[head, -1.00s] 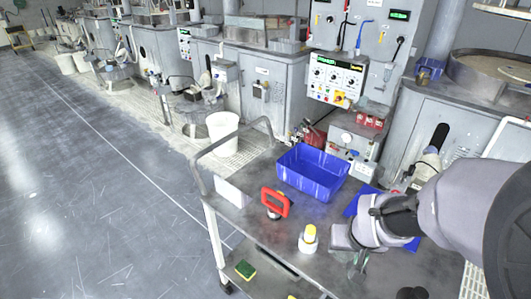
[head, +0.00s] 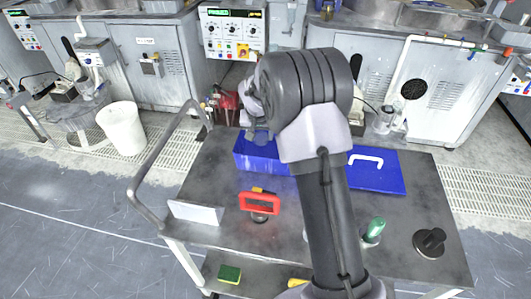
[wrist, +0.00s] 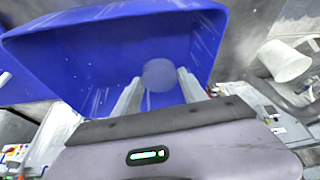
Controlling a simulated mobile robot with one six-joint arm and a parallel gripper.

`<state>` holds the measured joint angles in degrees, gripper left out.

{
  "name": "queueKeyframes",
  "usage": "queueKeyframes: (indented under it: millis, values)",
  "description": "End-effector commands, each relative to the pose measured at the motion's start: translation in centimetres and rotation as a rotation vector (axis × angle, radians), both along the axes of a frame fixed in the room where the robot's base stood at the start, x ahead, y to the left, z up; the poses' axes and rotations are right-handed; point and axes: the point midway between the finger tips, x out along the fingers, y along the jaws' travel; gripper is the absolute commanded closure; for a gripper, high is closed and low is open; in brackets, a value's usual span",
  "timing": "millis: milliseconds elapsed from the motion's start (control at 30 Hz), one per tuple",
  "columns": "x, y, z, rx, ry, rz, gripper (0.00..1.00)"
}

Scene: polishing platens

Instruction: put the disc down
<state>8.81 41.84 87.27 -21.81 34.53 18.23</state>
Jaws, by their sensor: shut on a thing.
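My gripper (wrist: 160,88) is shut on a small grey-blue disc (wrist: 159,73), which sits between its two fingertips in the wrist view. Beyond it is the open blue bin (wrist: 60,42), whose inside fills the upper wrist view. The disc appears over the bin's opening, with no clear contact with its floor. In the head view, the blue bin (head: 262,158) stands on the cart, and my arm hides part of it.
On the cart (head: 215,230) are a red-handled tool (head: 260,202), a flat blue panel (head: 385,180) with a white handle-like piece, a green-topped bottle (head: 375,230) and a black knobbed disc (head: 431,242). A bent rail (head: 150,180) edges its left side. A white bucket (head: 122,130) stands on the floor.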

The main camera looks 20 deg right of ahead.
Motion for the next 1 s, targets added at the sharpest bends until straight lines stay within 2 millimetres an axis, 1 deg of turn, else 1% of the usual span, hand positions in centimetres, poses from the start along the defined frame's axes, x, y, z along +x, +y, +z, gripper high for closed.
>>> queueKeyframes:
  millis: [33, 267, 300, 500, 633, 667, 700, 767, 1000]
  values:
    - [0.0, 0.0, -1.6, -0.001, 0.000, 0.002, 0.95]
    - [0.0, 0.1, -6.1, 0.000, 0.000, 0.002, 0.95]
    - [0.0, 0.1, -6.4, 0.000, -0.001, 0.001, 0.95]
    - [0.0, 0.1, -6.1, 0.000, -0.002, 0.003, 0.95]
    - [0.0, 0.1, -6.5, 0.000, -0.002, 0.003, 0.95]
    - [0.0, 0.1, -6.5, 0.000, -0.002, 0.003, 0.46]
    - [0.0, 0.1, -6.4, 0.000, -0.002, 0.003, 0.38]
    - [0.0, 0.1, -6.4, 0.000, -0.002, 0.003, 0.29]
    - [0.0, 0.1, -6.4, 0.000, -0.002, 0.003, 0.29]
